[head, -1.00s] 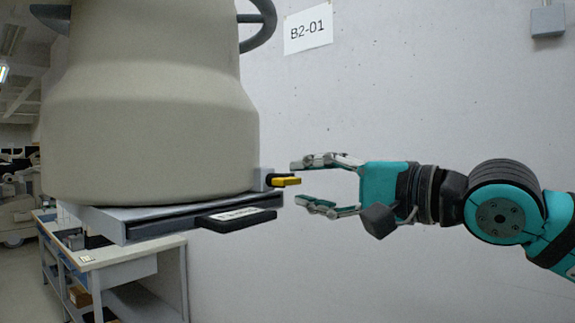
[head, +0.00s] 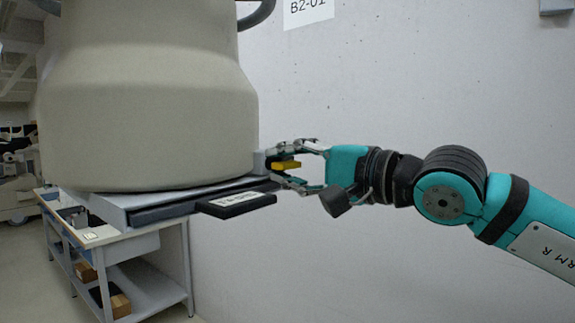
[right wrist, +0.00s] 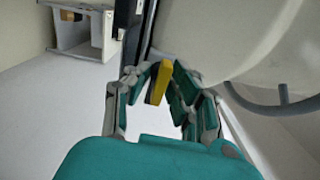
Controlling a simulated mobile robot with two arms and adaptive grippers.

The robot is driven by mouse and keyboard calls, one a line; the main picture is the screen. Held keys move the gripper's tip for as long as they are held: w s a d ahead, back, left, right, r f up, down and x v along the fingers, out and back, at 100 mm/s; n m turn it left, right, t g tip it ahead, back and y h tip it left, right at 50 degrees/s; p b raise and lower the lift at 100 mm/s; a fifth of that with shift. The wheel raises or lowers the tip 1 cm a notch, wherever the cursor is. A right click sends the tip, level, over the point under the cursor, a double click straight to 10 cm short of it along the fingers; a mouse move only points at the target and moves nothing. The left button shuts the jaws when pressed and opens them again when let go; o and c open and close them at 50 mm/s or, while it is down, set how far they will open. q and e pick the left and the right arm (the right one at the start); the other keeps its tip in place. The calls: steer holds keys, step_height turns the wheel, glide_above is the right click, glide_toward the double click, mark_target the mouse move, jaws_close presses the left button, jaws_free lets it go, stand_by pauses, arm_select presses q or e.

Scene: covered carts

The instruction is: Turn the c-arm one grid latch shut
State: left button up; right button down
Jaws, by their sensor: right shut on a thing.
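The yellow latch (head: 287,165) sits on a grey mount at the lower right of the big beige c-arm housing (head: 150,100). It points to the right in the head view, roughly level. My right gripper (head: 276,169) comes in from the right and is shut on the latch, one finger above and one below. In the right wrist view the latch (right wrist: 158,82) shows yellow and dark between the finger pads. The grid tray (head: 165,212) lies under the housing, with a black labelled handle (head: 237,204) sticking out at the front. My left gripper is not in view.
A white wall (head: 400,80) with a B2-01 sign (head: 308,10) stands behind. A bench with shelves and boxes (head: 140,272) is at lower left, behind the housing. The space below my right arm is clear.

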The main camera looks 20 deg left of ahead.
steer(key=shift+f, duration=0.1)
steer(key=shift+f+m+b, duration=0.1)
steer(key=shift+m+b, duration=0.2)
steer(key=shift+b, duration=0.45)
steer(key=m+b, duration=0.6)
steer(key=b, duration=0.2)
steer(key=shift+b, duration=0.35)
steer(key=m+b, duration=0.4)
steer(key=m, duration=0.1)
steer(key=shift+m, duration=0.4)
steer(key=m+b, duration=0.1)
steer(key=m, duration=0.2)
steer(key=shift+r+m+b, duration=0.25)
steer(key=shift+m+b, duration=0.35)
steer(key=shift+m, duration=0.4)
steer(key=shift+d+r, duration=0.1)
steer(key=c, duration=1.4)
jaws_free()
